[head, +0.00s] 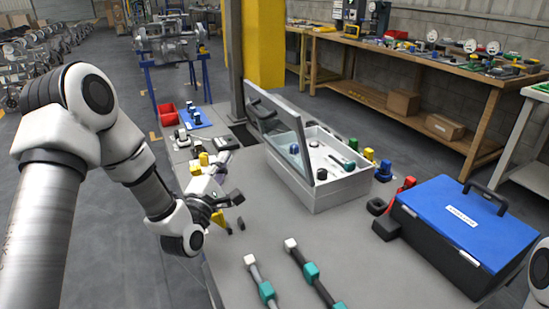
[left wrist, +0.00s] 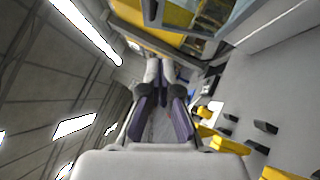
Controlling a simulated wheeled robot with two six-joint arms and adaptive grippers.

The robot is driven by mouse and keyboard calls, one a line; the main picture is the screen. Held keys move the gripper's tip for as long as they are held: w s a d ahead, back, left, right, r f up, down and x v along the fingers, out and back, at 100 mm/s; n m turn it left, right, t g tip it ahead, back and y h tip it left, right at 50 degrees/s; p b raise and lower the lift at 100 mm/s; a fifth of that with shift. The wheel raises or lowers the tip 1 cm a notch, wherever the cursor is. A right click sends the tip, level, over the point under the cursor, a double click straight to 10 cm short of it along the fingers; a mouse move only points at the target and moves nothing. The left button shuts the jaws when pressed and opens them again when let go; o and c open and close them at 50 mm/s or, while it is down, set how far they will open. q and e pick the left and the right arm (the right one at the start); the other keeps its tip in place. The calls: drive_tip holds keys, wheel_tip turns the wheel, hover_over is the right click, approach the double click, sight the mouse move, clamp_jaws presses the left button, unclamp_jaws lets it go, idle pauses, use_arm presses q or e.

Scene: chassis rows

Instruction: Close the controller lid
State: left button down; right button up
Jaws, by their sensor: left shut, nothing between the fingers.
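The controller is a light grey open-topped box (head: 322,197) on the grey table in the head view. Its lid (head: 284,128), a clear panel in a grey frame, stands raised and steeply tilted along the box's left side. Small parts, including a dark blue knob and a green one, show inside. My left gripper (head: 222,160) is left of the box and lid, apart from them, with its purple-padded fingers partly hidden among table items. In the left wrist view its fingers (left wrist: 160,67) are together and empty. My right gripper is out of view.
A blue-lidded case (head: 466,222) stands right of the box. Two rods with teal blocks (head: 311,270) lie in front. Colored knobs (head: 384,170) stand close to the box's right side. Yellow and black pieces lie near my left wrist. A yellow post (head: 263,45) rises behind.

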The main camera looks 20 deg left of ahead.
use_arm(q)
drive_tip(key=d+r+x, duration=0.2)
drive_tip(key=x, duration=1)
drive_tip(key=shift+r, duration=0.15)
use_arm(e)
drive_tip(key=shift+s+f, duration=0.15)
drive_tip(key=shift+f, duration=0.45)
use_arm(q)
drive_tip(key=shift+s, duration=0.1)
